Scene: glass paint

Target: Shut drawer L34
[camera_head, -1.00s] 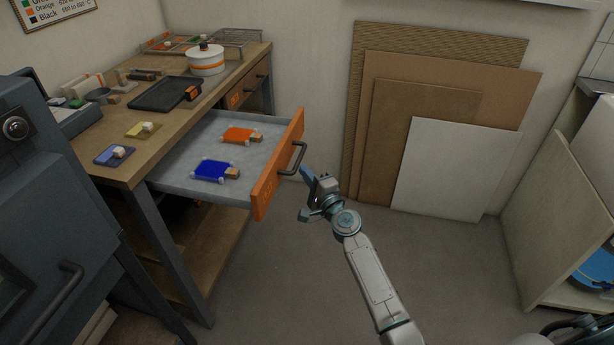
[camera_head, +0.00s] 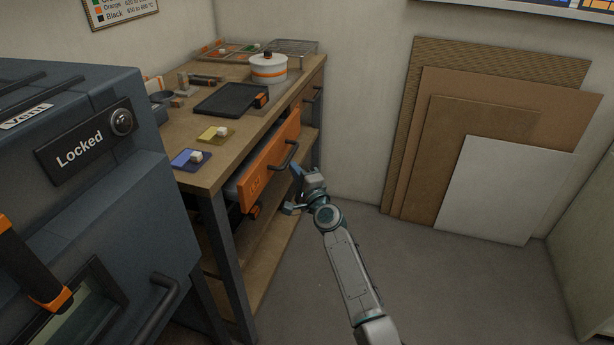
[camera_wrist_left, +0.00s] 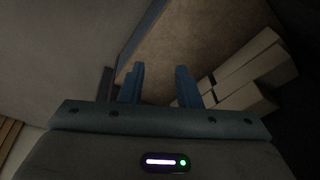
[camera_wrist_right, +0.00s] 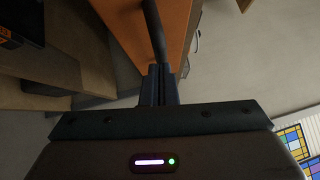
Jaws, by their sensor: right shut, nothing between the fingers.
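The orange-fronted drawer (camera_head: 266,164) under the wooden bench stands a little way out, with a strip of its grey side showing at the left end. Its label is too small to read. Its dark bar handle (camera_head: 284,156) faces my right gripper (camera_head: 298,172). In the right wrist view, my right gripper (camera_wrist_right: 160,85) is shut and empty, with its fingertips close to the handle (camera_wrist_right: 156,35) and the orange front (camera_wrist_right: 135,25). I cannot tell whether they touch. My left gripper (camera_wrist_left: 160,85) shows only in its wrist view, open and empty.
The bench (camera_head: 215,165) holds a white pot (camera_head: 268,72), a black tray (camera_head: 228,100) and small coloured tiles. A grey kiln marked "Locked" (camera_head: 95,190) stands at the left. Boards (camera_head: 500,185) lean on the back wall. The floor (camera_head: 440,285) at the right is clear.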

